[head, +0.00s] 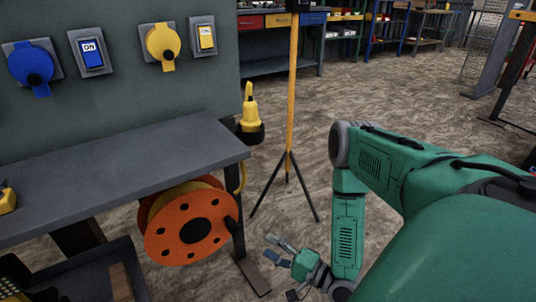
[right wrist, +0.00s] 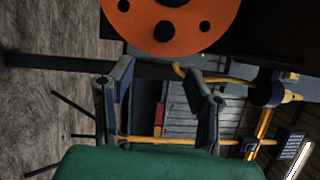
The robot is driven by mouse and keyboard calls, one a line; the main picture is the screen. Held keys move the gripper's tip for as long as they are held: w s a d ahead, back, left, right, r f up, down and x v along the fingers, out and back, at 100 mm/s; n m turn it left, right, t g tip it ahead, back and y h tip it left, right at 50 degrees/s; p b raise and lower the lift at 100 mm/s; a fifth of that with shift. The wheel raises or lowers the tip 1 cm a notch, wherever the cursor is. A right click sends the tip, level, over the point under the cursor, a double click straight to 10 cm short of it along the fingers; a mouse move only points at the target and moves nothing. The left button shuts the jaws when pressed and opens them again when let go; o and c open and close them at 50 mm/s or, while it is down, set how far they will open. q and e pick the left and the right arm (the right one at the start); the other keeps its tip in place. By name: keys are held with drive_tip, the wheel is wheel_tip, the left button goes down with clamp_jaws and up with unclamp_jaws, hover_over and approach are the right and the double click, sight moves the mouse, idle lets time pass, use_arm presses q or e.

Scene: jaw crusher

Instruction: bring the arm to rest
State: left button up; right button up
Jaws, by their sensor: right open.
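My right arm, green with grey joints, comes in from the right in the head view and bends down at the elbow. My right gripper (head: 280,268) is low above the floor, to the right of the bench and the orange cable reel (head: 190,224). In the right wrist view the two grey fingers of this gripper (right wrist: 158,82) stand apart with nothing between them. The orange reel (right wrist: 175,18) shows beyond the fingers at the top of that view. My left gripper is not in view.
A grey workbench (head: 120,165) stands at the left, with one leg near the gripper. A yellow plug (head: 249,110) hangs at its corner. A yellow stand on a black tripod (head: 289,165) is behind the forearm. Blue and yellow sockets are on the wall. Open floor (head: 400,110) lies beyond.

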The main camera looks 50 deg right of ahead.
drive_tip(key=a+f+n+g+y, duration=0.2)
drive_tip(key=a+f+n+g, duration=0.25)
drive_tip(key=a, duration=0.45)
drive_tip(key=s+a+f+n+g+h, duration=0.2)
drive_tip(key=s+a+n+g, duration=0.3)
drive_tip(key=s+n+g, duration=0.45)
drive_tip(key=s+d+r+n+g+h, duration=0.3)
drive_tip(key=s+d+n+g, duration=0.15)
drive_tip(key=s, duration=0.25)
wheel_tip(320, 180, up, 17)
drive_tip(key=p, duration=1.8)
drive_tip(key=shift+w+r+m+t, duration=0.2)
drive_tip(key=shift+w+m+t, duration=0.15)
drive_tip(key=shift+w+t, duration=0.1)
